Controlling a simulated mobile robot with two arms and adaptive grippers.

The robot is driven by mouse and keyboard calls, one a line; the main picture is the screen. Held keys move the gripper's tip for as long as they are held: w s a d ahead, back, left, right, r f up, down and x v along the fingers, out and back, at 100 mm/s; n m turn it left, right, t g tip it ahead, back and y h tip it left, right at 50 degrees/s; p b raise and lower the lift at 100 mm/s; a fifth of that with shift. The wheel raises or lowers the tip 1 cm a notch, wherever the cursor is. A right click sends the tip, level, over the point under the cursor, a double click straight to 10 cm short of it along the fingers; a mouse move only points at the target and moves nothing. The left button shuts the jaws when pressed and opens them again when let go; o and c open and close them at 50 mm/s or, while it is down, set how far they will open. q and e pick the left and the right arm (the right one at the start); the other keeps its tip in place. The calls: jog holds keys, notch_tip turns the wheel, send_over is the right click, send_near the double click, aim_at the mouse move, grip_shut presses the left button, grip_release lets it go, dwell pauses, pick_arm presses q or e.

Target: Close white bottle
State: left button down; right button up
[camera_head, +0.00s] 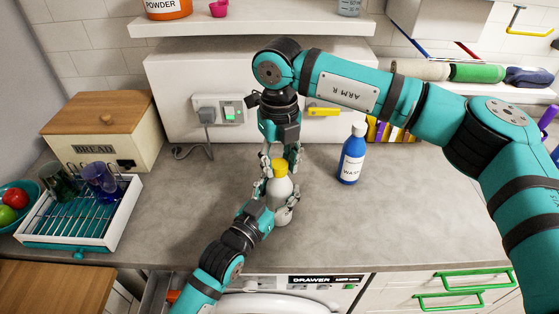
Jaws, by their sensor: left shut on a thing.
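The white bottle (278,192) stands upright on the grey counter near its middle, with a yellow cap (281,167) at its top. My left gripper (281,198), reaching in from the lower left, is shut on the bottle's body and hides part of it. My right gripper (281,160) points down from above, its fingers on either side of the yellow cap. I cannot tell whether those fingers touch the cap, or how tightly it sits on the neck.
A blue wash bottle (351,158) stands to the right. A dish rack (85,205) with two cups and a wooden bread box (105,128) are at the left. A wall socket (219,108) with a plug is behind. The counter right of the blue bottle is clear.

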jog(key=o, duration=0.4)
notch_tip(320, 180, up, 12)
jog(key=shift+r, duration=0.1)
dwell(0.4)
pick_arm(q)
jog(key=shift+c, duration=1.4)
grip_release()
